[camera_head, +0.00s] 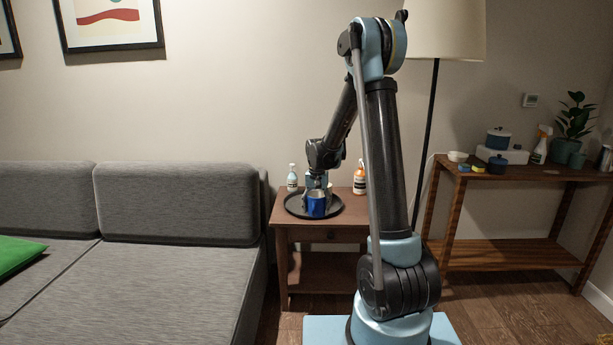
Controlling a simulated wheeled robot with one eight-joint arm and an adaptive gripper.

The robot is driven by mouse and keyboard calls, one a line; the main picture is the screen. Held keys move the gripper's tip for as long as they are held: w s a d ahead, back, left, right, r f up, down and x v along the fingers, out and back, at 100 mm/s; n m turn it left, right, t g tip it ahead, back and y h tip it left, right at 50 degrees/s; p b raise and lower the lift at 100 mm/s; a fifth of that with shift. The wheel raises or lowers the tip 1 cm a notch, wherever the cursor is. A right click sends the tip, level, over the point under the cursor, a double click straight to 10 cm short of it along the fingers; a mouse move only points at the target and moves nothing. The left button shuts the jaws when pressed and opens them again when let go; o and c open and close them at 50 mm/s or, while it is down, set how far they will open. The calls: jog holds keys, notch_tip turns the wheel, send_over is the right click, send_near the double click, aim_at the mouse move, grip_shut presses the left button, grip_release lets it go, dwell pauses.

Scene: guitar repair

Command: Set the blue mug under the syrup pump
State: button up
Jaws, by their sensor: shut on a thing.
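The blue mug (316,208) is at the black round tray (334,209) on the small brown side table. My gripper (315,194) reaches down from above and is shut on the mug at its upper part. I cannot tell whether the mug's base touches the tray. A pale bottle (292,178) stands behind and left of the mug. A white and orange bottle (360,178) stands behind and right of it. Both are small in view, and I cannot tell which one is the syrup pump.
The side table (280,217) has little free top around the tray. A grey sofa (180,204) stands close on its left. A floor lamp (435,110) is behind my arm. A wooden console table (500,256) on the right carries pots, a spray bottle and a plant.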

jog(key=w+d+f+n, duration=0.1)
jog(key=w+d, duration=0.2)
jog(key=d, duration=0.2)
jog(key=w+d+f, duration=0.1)
jog(key=w+d, duration=0.1)
jog(key=d, duration=0.2)
jog(key=w+d+f+n, duration=0.1)
jog(key=w+d+f, duration=0.1)
jog(key=d, duration=0.3)
jog(key=shift+w+d+n, duration=0.3)
jog(key=shift+w, duration=0.5)
jog(key=shift+a, duration=0.1)
